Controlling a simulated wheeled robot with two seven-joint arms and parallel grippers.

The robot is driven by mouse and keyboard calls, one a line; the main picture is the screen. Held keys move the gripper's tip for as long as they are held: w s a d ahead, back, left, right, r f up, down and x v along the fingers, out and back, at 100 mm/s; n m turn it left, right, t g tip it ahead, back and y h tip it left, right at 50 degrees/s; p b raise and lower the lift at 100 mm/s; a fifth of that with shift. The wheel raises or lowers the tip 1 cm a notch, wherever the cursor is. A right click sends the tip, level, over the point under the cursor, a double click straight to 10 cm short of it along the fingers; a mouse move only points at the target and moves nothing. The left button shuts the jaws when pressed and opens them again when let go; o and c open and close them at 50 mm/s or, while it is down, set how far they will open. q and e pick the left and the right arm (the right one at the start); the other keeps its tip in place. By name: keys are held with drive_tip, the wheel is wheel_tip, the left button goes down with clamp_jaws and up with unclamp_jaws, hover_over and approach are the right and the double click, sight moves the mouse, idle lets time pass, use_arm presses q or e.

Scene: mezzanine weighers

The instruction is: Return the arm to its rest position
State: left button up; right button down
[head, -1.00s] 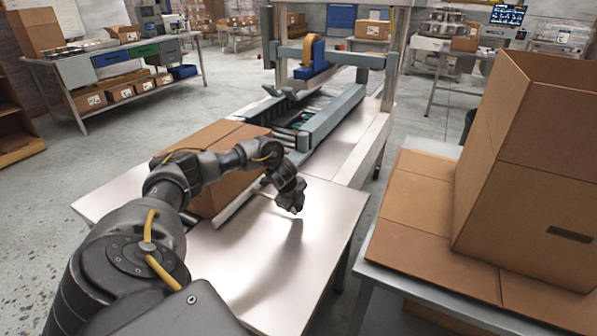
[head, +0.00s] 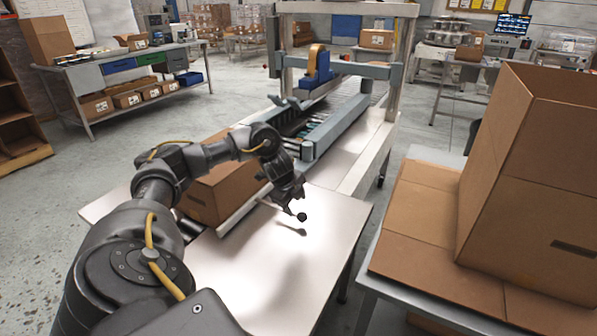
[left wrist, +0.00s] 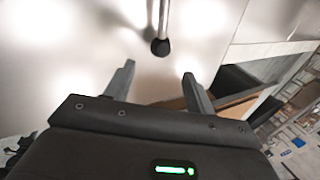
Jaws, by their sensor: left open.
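My left arm comes in from the left in the head view, with its left gripper (head: 296,206) low over the bare metal table (head: 262,275). In the left wrist view the left gripper (left wrist: 158,86) has its two fingers spread apart with nothing between them. A metal rod with a black round tip (left wrist: 160,46) lies just beyond the fingers, apart from them. My right gripper is not in view.
A closed carton (head: 222,192) stands behind my forearm, by the blue-grey conveyor machine (head: 335,125). A tall open carton (head: 530,180) stands on flattened cardboard (head: 430,262) on the right table. Open floor lies to the left, before a workbench (head: 125,72).

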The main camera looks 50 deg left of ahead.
use_arm(q)
drive_tip(key=shift+v, duration=0.95)
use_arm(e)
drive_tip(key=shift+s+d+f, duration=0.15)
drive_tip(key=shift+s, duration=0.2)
use_arm(q)
drive_tip(key=shift+r, duration=0.1)
